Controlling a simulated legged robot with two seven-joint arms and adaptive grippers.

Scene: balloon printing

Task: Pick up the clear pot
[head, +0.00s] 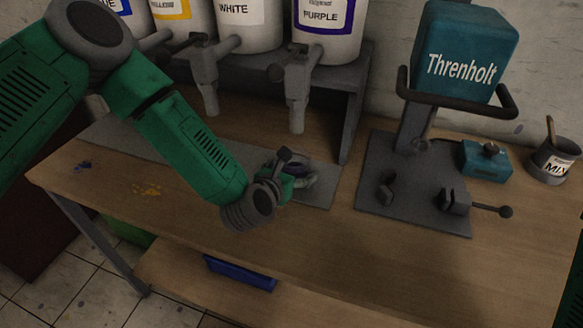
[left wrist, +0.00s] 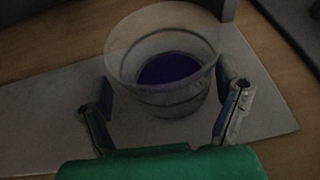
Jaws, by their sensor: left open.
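The clear pot (left wrist: 165,55) stands upright on the grey mat in the left wrist view, with purple paint (left wrist: 168,70) in its bottom. In the head view the pot (head: 298,170) is mostly hidden behind my left gripper (head: 297,180), below the purple tank's tap. In the left wrist view my left gripper (left wrist: 165,112) is open, with one finger on each side of the pot's near part. I cannot tell whether the fingers touch it. My right gripper is not in view.
The Threnholt machine (head: 465,55) stands on the right, beside a teal box (head: 486,160) and a MIX pot (head: 553,160). The front table area is clear.

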